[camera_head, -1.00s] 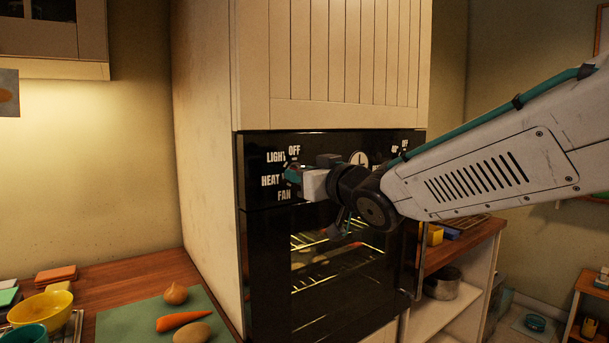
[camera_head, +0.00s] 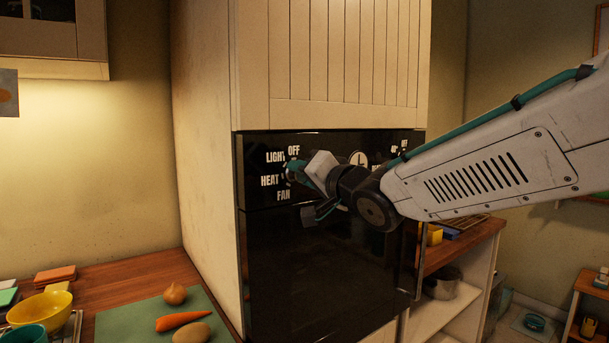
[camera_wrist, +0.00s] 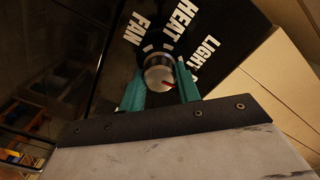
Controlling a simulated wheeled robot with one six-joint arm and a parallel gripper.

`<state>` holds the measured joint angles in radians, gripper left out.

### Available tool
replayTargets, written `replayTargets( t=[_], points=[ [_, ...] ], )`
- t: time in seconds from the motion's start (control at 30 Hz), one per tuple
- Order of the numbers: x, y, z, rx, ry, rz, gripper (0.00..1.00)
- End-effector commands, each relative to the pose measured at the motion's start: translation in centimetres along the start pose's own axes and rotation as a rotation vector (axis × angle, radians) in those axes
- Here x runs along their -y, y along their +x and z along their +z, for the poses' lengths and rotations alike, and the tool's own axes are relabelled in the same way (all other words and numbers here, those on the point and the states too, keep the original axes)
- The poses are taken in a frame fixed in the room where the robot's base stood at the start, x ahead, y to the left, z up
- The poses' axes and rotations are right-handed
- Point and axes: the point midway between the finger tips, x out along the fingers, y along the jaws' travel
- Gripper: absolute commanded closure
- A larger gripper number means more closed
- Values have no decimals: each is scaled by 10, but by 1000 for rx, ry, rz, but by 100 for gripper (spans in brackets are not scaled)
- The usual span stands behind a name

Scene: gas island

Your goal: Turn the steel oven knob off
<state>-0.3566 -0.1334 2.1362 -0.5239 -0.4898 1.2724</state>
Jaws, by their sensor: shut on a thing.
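The steel oven knob (camera_wrist: 157,76) is round with a red line on its face, on the black oven panel (camera_head: 330,143). My gripper (camera_wrist: 160,77) is shut on it, one teal finger on each side. In the wrist view the red line points right toward one finger, beyond the LIGHT word; OFF is not visible there. In the head view my gripper (camera_head: 294,171) covers most of the knob, with the words OFF, LIGHT, HEAT and FAN around it. The oven window (camera_head: 320,270) is dark.
A second dial with lettering (camera_head: 400,148) is partly behind my arm. A counter (camera_head: 92,278) at lower left holds a green mat (camera_head: 120,325) with an onion, a carrot and a potato, beside a yellow bowl (camera_head: 40,306). A shelf (camera_head: 462,245) stands right of the oven.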

Motion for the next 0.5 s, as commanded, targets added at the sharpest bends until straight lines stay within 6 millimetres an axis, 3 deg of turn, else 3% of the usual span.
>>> replayTargets(
  t=[0.5],
  points=[
    [-2, 0, 1, 2, 113, 3, 90]
  ],
)
